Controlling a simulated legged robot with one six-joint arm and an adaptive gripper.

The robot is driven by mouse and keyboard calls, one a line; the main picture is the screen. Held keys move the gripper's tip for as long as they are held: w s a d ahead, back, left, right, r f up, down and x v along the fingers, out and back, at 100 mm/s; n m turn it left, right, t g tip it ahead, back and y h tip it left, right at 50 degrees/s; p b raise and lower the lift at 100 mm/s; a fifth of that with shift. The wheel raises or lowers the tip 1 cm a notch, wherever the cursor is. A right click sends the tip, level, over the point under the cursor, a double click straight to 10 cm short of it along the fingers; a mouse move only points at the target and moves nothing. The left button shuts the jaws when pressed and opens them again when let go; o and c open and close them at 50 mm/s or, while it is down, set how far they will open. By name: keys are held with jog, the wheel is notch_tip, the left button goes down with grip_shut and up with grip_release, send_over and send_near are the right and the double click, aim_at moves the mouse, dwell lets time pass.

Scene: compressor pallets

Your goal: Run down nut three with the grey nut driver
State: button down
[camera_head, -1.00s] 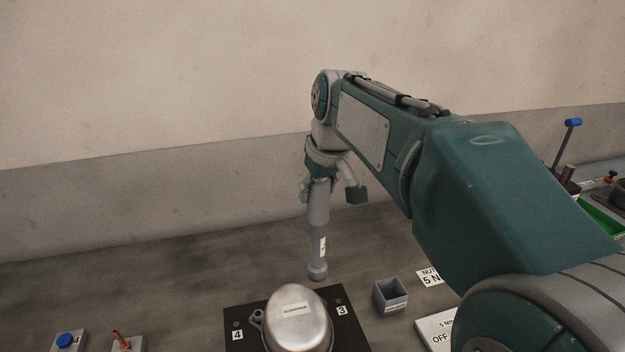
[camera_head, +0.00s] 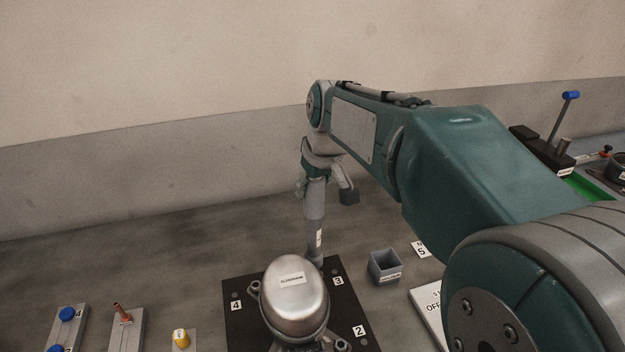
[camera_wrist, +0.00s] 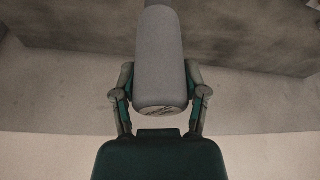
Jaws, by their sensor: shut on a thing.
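My gripper (camera_head: 317,187) is shut on the grey nut driver (camera_head: 316,215), which hangs nearly upright below it. In the wrist view the driver's thick grey body (camera_wrist: 160,60) fills the space between the two fingers (camera_wrist: 160,88). The driver's lower end is at the back edge of the black pallet (camera_head: 240,325), close to the label "3" (camera_head: 338,281) and behind the silver compressor (camera_head: 296,300). The compressor partly blocks that area, so I cannot tell whether the driver touches a nut.
A small grey open box (camera_head: 384,267) stands right of the pallet. A white "OFF" plate (camera_head: 430,310) lies nearer. Stands with a blue knob (camera_head: 67,314), a copper-coloured part (camera_head: 123,313) and a yellow part (camera_head: 181,338) are at left. A blue-topped lever (camera_head: 570,96) stands far right.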

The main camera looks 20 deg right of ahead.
aim_at(313, 204)
jog(key=shift+s+f, duration=0.1)
jog(key=shift+f, duration=2.25)
dwell(4.2)
jog(key=shift+r, duration=0.15)
jog(key=shift+r, duration=2.45)
